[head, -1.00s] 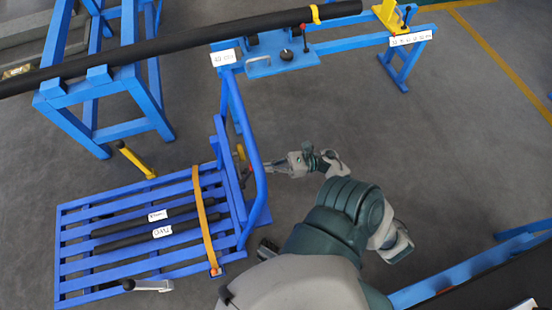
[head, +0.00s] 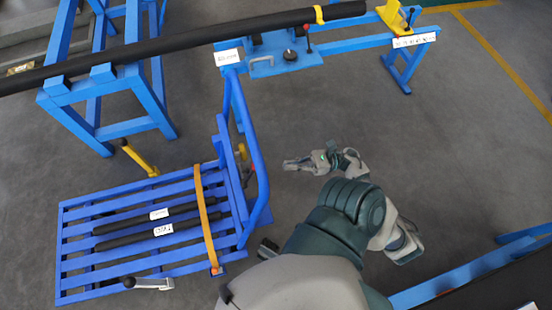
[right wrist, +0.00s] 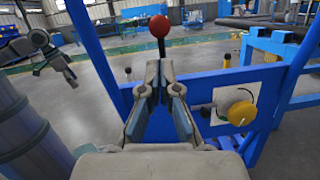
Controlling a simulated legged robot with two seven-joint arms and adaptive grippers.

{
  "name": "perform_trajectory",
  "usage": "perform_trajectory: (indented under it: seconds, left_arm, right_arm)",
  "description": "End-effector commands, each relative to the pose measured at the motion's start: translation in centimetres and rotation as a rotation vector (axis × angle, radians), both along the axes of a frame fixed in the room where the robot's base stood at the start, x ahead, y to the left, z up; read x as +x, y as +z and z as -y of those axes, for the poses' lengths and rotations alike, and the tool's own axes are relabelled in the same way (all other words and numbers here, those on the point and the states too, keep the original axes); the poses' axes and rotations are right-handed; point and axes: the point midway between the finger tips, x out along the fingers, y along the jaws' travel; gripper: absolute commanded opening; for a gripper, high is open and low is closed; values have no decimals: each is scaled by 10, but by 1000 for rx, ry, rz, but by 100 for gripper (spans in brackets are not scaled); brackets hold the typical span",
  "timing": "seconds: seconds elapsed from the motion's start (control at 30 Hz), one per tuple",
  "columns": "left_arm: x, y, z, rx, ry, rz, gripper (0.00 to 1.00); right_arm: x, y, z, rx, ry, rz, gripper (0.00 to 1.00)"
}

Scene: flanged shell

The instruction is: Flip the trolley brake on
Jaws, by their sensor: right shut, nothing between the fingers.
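The blue slatted trolley (head: 85,290) stands at the lower left in the head view, with its blue push frame (head: 262,190) upright at its right end. In the right wrist view a lever with a red ball knob (right wrist: 159,26) rises just beyond the fingertips. A yellow round knob (right wrist: 241,113) sits on a blue plate of the frame to the right. My right gripper (head: 286,164) is shut and empty, a little right of the push frame; it also shows in the right wrist view (right wrist: 160,70). A grey arm-like shape at that view's left may be my left gripper (right wrist: 66,76); its jaws are unclear.
Two dark bars (head: 150,236) lie on the trolley under an orange strap (head: 206,225). A long dark tube (head: 190,42) rests on blue stands behind. A yellow post (head: 138,157) stands beyond the trolley. Grey floor is clear right of the frame.

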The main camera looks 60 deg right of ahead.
Motion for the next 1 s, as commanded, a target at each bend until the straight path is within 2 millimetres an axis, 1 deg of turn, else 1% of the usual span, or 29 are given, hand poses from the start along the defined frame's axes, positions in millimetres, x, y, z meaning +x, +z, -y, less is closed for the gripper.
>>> perform_trajectory:
  seconds: [0.03, 0.1, 0.2, 0.3, 0.43, 1.0]
  left_arm:
    - [0, 0, 0, 0, 0, 0, 100]
    - [0, 0, 0, 0, 0, 0, 100]
    - [0, 0, 0, 0, 0, 1, 100]
    - [0, 0, 0, 0, 0, 1, 100]
    - [0, 0, 0, -1, 0, 1, 100]
    - [0, 0, 0, 0, 0, 1, 100]
  right_arm:
    - [-6, -3, 8, 0, -1, -3, 0]
    - [-14, -6, 16, -1, -2, -2, 0]
    - [-23, -9, 25, 0, -1, -2, 0]
    - [-28, -10, 30, 0, 0, -1, 0]
    - [-30, -11, 32, -1, 0, -1, 0]
    - [-30, -11, 32, 0, 0, -1, 0]
